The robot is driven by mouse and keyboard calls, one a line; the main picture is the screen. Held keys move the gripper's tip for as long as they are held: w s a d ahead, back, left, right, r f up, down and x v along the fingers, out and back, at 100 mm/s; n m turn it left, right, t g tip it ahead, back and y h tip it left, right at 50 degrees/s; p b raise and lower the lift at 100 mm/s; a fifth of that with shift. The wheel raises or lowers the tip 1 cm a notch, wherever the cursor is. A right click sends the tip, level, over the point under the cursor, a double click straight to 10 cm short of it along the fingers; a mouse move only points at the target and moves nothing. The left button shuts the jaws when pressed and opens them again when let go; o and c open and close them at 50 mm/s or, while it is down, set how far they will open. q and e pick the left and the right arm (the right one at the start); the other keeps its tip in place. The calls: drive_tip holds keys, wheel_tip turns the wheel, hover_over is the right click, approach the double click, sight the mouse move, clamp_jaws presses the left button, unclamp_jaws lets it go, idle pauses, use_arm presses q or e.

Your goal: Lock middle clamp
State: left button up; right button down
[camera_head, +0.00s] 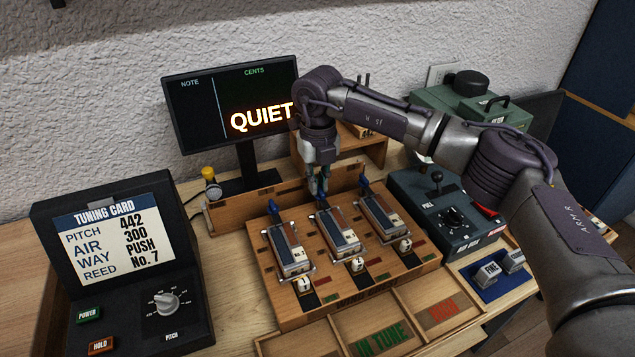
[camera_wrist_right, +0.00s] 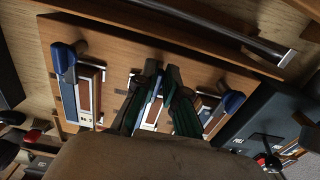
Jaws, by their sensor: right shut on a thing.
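A wooden board (camera_head: 345,283) holds three clamps in a row, each with a metal-framed plate in front of it. The middle clamp (camera_head: 333,222) has its blue lever (camera_wrist_right: 157,84) mostly hidden between my fingers. My right gripper (camera_head: 318,185) comes down from above and behind the board and is shut on that lever; its teal fingers also show in the right wrist view (camera_wrist_right: 160,100). The left clamp's blue lever (camera_head: 273,208) and the right clamp's blue lever (camera_head: 364,185) stand free on either side. My left gripper is not in view.
A black screen reading QUIET (camera_head: 230,100) stands behind the board. A tuning card console (camera_head: 110,270) is at the left, and a dark control box with a joystick (camera_head: 450,215) is at the right. Shallow trays (camera_head: 385,325) lie in front.

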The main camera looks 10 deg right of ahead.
drive_tip(key=shift+s+f, duration=0.2)
drive_tip(key=shift+f, duration=0.15)
drive_tip(key=c, duration=1)
unclamp_jaws()
drive_tip(key=shift+w+r, duration=0.1)
drive_tip(key=shift+r, duration=0.25)
wheel_tip(320, 180, up, 12)
drive_tip(key=shift+f, duration=0.25)
